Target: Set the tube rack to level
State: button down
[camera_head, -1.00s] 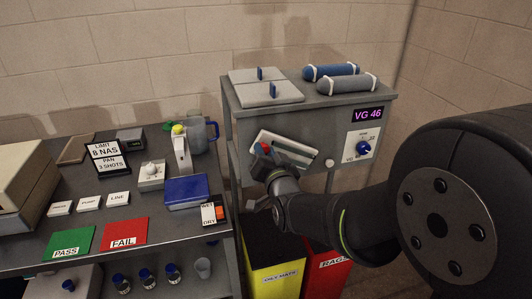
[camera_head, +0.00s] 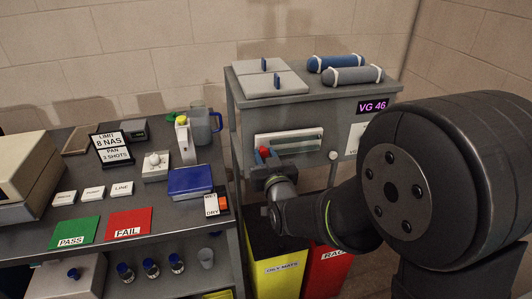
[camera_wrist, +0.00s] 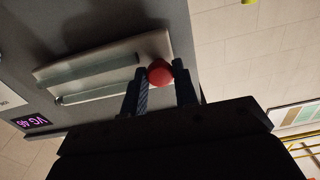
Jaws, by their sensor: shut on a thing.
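The tube rack (camera_head: 292,142) is a pale plate with clear tubes across it, on the front of the grey cabinet. It looks about level in the head view. A red knob (camera_head: 264,153) sits at its left end. My gripper (camera_head: 262,161) is at that end, and its fingers partly hide it. In the wrist view the fingers (camera_wrist: 161,78) are shut on the red knob (camera_wrist: 160,72), one on each side. The rack (camera_wrist: 100,70) stretches away to the left there, with two tubes visible.
The cabinet top holds lids and two cylinders (camera_head: 354,75). A purple VG 46 display (camera_head: 373,106) is on its front. A yellow bin (camera_head: 276,267) and a red bin (camera_head: 327,268) stand below. The bench (camera_head: 185,222) at left carries a blue box and signs.

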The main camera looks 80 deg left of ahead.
jog(key=shift+f+n, duration=0.2)
jog(key=shift+n, duration=0.1)
jog(key=c, duration=1.1)
grip_release()
jog(key=shift+c, duration=0.2)
jog(key=d, duration=1.7)
jog(key=shift+d, duration=0.25)
jog(key=a, duration=1.7)
jog(key=shift+a, duration=0.25)
